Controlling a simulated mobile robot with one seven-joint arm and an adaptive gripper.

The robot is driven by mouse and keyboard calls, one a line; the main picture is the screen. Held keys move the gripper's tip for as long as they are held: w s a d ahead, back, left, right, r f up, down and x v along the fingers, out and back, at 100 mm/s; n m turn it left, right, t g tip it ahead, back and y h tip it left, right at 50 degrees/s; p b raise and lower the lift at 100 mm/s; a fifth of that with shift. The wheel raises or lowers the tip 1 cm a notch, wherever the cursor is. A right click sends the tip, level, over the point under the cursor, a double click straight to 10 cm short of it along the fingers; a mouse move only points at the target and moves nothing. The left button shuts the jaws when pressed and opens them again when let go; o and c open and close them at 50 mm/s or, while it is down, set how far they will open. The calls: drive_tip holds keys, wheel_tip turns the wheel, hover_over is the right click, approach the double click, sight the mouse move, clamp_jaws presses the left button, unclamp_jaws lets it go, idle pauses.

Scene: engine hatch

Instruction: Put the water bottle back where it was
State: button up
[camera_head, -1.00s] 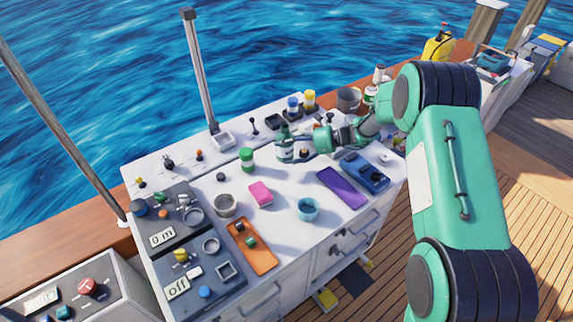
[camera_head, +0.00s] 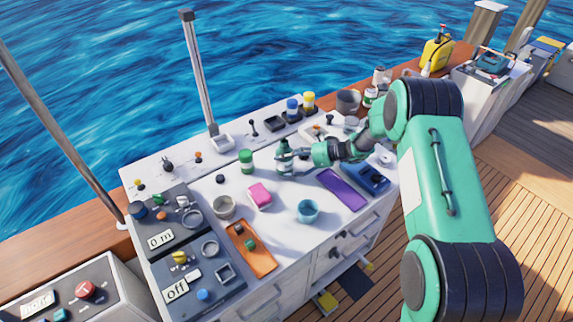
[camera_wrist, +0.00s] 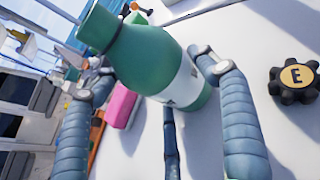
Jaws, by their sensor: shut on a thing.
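The water bottle (camera_head: 284,156) is green with a white label band and a dark ring at its neck. It is upright at the back middle of the white worktop. My gripper (camera_head: 290,158) reaches it from the right and is shut on it. In the wrist view the bottle (camera_wrist: 150,50) sits between the blue padded fingers of my gripper (camera_wrist: 160,110). I cannot tell whether its base touches the worktop; the base is partly hidden by the fingers.
A green-capped jar (camera_head: 246,161) stands left of the bottle. A pink block (camera_head: 259,195), a teal cup (camera_head: 307,211), a grey cup (camera_head: 224,207) and a purple mat (camera_head: 342,189) lie in front. Blue and yellow capped jars (camera_head: 300,104) stand behind.

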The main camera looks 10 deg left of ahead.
drive_tip(key=shift+f, duration=0.45)
drive_tip(key=shift+f, duration=0.2)
drive_tip(key=o, duration=1.4)
drive_tip(key=shift+o, duration=0.2)
drive_tip(key=shift+r, duration=0.15)
drive_tip(key=shift+d+r, duration=0.1)
drive_tip(key=shift+d, duration=0.05)
drive_tip(key=p+v, duration=0.1)
drive_tip(key=v, duration=1)
drive_tip(key=shift+d+r, duration=0.15)
drive_tip(key=shift+d, duration=0.2)
